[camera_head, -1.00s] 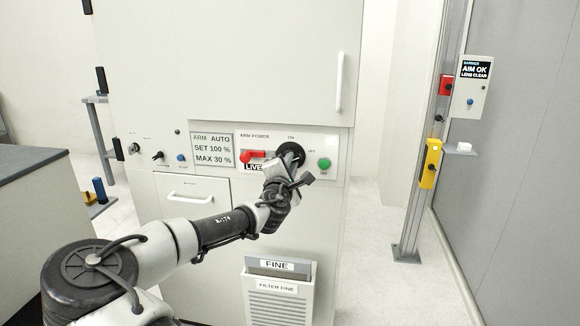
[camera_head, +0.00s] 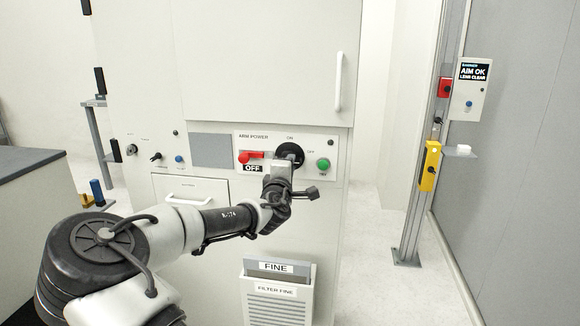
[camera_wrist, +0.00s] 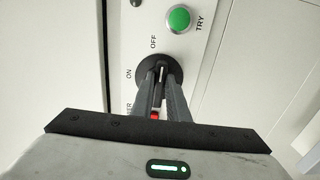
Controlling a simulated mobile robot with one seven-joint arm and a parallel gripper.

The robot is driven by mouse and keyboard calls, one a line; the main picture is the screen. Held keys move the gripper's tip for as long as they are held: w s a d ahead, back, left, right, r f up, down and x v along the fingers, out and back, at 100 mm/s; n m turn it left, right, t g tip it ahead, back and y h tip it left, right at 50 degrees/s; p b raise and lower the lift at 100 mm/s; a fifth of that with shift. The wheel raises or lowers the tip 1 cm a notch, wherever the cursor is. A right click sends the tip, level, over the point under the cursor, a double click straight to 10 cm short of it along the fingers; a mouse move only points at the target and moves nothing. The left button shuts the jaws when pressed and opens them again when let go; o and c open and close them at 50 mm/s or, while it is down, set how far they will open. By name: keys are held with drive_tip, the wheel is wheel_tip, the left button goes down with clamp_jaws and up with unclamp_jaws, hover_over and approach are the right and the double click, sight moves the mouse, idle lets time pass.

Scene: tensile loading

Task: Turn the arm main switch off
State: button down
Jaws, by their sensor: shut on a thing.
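The arm main switch (camera_head: 297,151) is a black round rotary knob on the ARM POWER panel (camera_head: 244,141), with ON printed above it and OFF to its upper right. In the wrist view the knob (camera_wrist: 174,65) has its handle pointing up, roughly towards the OFF label, with ON off to the left. My gripper (camera_head: 284,164) is at the knob, and in the wrist view its two fingers (camera_wrist: 160,88) are shut on the handle from both sides. The small indicator window (camera_head: 252,169) left of the knob reads OFF. The arm display (camera_head: 211,150) is grey and blank.
A red lever (camera_head: 250,156) sits left of the knob and a green TRY button (camera_head: 323,164) right of it. A filter holder (camera_head: 278,295) sticks out below. A yellow box (camera_head: 430,165) hangs on the post at right. The floor between is clear.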

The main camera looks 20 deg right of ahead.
drive_tip(key=c, duration=1.7)
unclamp_jaws()
drive_tip(key=p+v, duration=0.3)
drive_tip(key=v, duration=1.4)
drive_tip(key=shift+s+a, duration=0.2)
